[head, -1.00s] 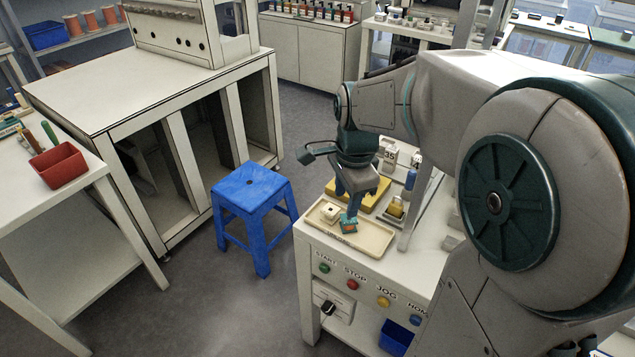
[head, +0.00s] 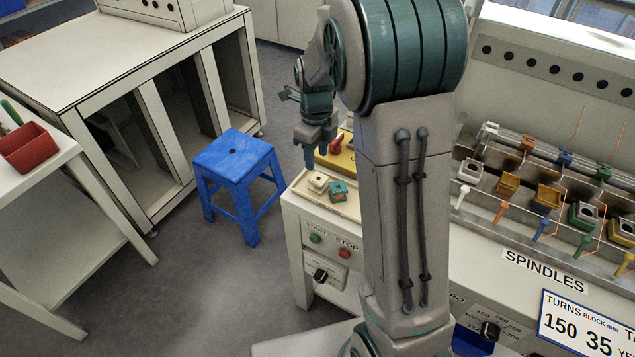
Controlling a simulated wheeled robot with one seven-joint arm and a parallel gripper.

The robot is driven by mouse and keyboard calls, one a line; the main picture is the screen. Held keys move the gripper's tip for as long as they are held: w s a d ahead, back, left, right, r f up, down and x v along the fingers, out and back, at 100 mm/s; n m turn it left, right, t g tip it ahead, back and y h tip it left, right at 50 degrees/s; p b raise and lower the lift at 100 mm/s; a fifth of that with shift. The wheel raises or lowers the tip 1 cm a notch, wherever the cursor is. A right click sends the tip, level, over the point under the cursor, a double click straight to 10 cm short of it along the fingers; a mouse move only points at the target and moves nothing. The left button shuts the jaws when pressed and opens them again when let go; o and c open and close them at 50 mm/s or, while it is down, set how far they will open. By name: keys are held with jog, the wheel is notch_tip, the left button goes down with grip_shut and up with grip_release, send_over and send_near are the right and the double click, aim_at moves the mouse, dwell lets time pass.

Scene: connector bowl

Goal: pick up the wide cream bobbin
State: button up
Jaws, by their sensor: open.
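A cream bobbin (head: 319,182) lies on the small cream tray (head: 349,207) at the left end of the white bench. A teal bobbin with an orange-brown middle (head: 338,190) sits close to its right. My gripper (head: 316,160) is open and empty, fingers pointing down. In the picture it is just above the cream bobbin and appears apart from it. My arm hides the right part of the tray.
A yellow block with a red knob (head: 337,147) is behind the tray. A blue stool (head: 236,163) stands on the floor left of the bench. The spindle rack holds several coloured bobbins and levers. Start and stop buttons (head: 348,253) are on the bench front.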

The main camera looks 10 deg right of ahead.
aim_at(319, 179)
notch_tip(319, 179, down, 3)
jog(key=shift+f, duration=0.1)
jog(key=f, duration=0.4)
jog(key=shift+s+d, duration=0.25)
jog(key=shift+s, duration=0.15)
jog(key=shift+w+f, duration=0.1)
jog(key=shift+f, duration=0.6)
jog(key=c, duration=0.6)
